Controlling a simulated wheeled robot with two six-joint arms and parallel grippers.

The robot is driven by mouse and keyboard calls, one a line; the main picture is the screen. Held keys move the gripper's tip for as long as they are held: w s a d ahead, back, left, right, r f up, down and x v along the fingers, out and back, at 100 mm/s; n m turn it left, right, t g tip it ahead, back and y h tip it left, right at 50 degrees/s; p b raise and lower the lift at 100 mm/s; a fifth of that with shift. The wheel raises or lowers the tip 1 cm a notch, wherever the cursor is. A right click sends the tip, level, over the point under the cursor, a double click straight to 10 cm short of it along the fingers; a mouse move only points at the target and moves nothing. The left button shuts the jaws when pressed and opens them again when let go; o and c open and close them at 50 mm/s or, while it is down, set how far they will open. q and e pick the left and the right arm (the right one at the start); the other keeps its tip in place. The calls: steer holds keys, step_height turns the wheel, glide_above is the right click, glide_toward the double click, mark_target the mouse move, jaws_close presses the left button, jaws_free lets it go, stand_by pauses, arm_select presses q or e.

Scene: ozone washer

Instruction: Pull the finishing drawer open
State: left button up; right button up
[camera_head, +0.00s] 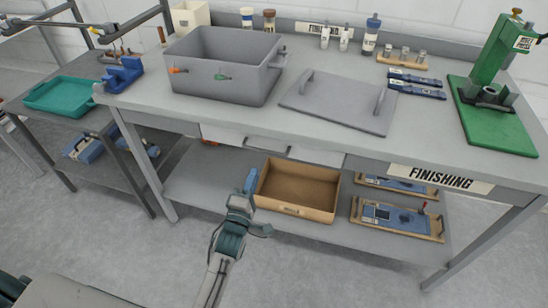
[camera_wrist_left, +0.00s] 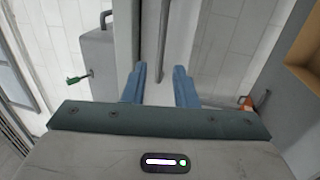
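The finishing drawer (camera_head: 225,136) is a pale front under the workbench top, left of the FINISHING label (camera_head: 440,178). It looks shut. Its grey bar handle (camera_head: 267,146) runs along the front. My left gripper (camera_head: 252,203) is in front of and below the handle in the head view, apart from it. In the left wrist view its two blue fingers (camera_wrist_left: 160,82) are spread with nothing held. A grey bar (camera_wrist_left: 164,40), apparently the handle, lies ahead between them in the picture; contact is not visible. My right gripper is not in view.
A cardboard-coloured open box (camera_head: 298,190) and trays with blue parts (camera_head: 400,217) sit on the lower shelf. On the bench top are a grey tub (camera_head: 225,66), its lid (camera_head: 340,101) and a green press (camera_head: 490,105). The floor in front is clear.

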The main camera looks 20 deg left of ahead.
mark_target(264, 151)
arm_select(q)
steer(key=x, duration=1)
steer(key=shift+w+f, duration=0.15)
steer(key=shift+w, duration=0.1)
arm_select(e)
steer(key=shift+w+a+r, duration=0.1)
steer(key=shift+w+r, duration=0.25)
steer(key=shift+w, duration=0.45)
arm_select(q)
jaws_close()
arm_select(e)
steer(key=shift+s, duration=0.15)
